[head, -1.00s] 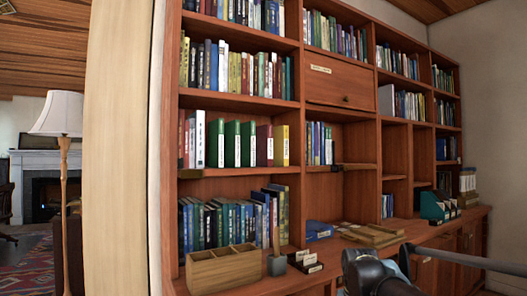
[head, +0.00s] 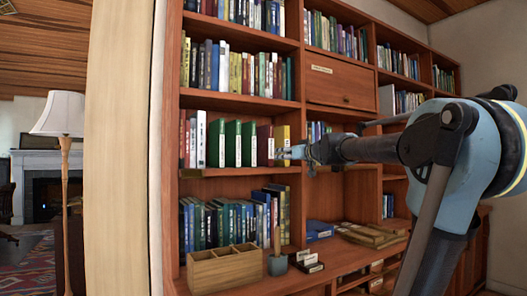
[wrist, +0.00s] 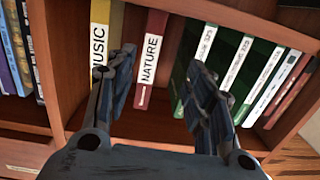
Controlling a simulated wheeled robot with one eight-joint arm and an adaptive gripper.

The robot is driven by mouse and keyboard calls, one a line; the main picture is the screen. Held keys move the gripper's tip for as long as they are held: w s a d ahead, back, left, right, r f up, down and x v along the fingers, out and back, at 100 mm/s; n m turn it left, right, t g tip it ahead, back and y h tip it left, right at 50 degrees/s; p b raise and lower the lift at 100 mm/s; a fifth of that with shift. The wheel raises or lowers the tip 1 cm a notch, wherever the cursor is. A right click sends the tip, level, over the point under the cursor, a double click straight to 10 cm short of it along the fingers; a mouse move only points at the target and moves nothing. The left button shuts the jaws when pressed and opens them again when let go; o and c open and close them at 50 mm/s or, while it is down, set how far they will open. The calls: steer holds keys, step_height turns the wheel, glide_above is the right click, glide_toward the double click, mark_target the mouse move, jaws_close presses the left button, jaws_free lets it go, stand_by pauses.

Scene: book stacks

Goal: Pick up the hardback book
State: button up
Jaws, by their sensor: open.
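Several hardback books stand upright on the middle shelf; which one the task means is not marked. A maroon book labelled NATURE (wrist: 150,52) shows between the fingers of my gripper (wrist: 165,66) in the wrist view. The maroon book also shows in the head view (head: 265,146). A yellow book labelled MUSIC (wrist: 100,32) is beside it, partly behind the left finger. Green books (wrist: 232,66) stand on the other side, one partly hidden by the right finger. My gripper is open and empty, before the spines. In the head view my gripper (head: 284,154) is near the yellow book (head: 282,133).
The wooden bookcase (head: 300,170) has upright dividers close to the books. Below are a wooden organiser box (head: 222,272), a pen cup (head: 277,265) and a blue item (head: 320,229). A floor lamp (head: 60,125) stands far left.

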mark_target(272, 149)
steer(key=shift+t, duration=0.4)
steer(key=x, duration=0.4)
steer(key=r+x, duration=0.1)
steer(key=x, duration=0.3)
steer(key=d+r+x, duration=0.1)
steer(key=x, duration=0.3)
steer(key=shift+w+a, duration=0.1)
steer(key=shift+w, duration=0.55)
steer(key=shift+r+x, duration=0.15)
steer(key=shift+x, duration=1.35)
steer(key=shift+r+x, duration=0.1)
steer(key=shift+x, duration=1.45)
steer(key=shift+s+a, duration=0.15)
jaws_close()
